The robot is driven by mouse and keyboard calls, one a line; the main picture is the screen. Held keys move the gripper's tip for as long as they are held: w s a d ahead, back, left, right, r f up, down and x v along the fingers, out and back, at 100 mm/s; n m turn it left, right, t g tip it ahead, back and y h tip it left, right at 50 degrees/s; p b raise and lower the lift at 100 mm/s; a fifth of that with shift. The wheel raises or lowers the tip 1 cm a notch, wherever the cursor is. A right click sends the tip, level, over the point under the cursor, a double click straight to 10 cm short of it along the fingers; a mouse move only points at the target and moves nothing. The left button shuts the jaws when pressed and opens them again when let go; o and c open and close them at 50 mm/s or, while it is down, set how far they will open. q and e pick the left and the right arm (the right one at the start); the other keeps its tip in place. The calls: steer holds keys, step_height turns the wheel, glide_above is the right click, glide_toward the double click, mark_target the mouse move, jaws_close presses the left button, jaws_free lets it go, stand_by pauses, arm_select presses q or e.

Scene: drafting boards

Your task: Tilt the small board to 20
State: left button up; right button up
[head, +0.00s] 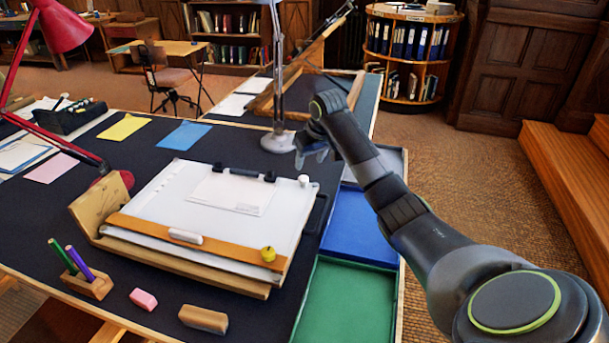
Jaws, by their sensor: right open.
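The small board (175,205) lies on the dark desk top, tilted at a low angle, with its wooden ledge toward me. A wooden side plate (98,203) stands at its left; any marks on it are too small to read. A black handle (318,214) sits at the board's right edge. My right gripper (308,158) is open and empty, above the desk beyond the board's far right corner, apart from the board. My left gripper is not in view.
A yellow knob-like piece (268,253) and a white eraser (185,236) sit on the ledge. A grey lamp base (278,142) stands close behind my right gripper. A red lamp (62,28) is at left. Blue (360,225) and green (345,300) trays line the right.

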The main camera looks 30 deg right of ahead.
mark_target(304, 178)
steer(key=x, duration=0.7)
steer(key=shift+w+f, duration=0.2)
steer(key=shift+f, duration=0.2)
steer(key=shift+w+f, duration=0.1)
steer(key=shift+f, duration=0.05)
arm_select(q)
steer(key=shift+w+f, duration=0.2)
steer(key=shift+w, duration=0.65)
arm_select(e)
jaws_close()
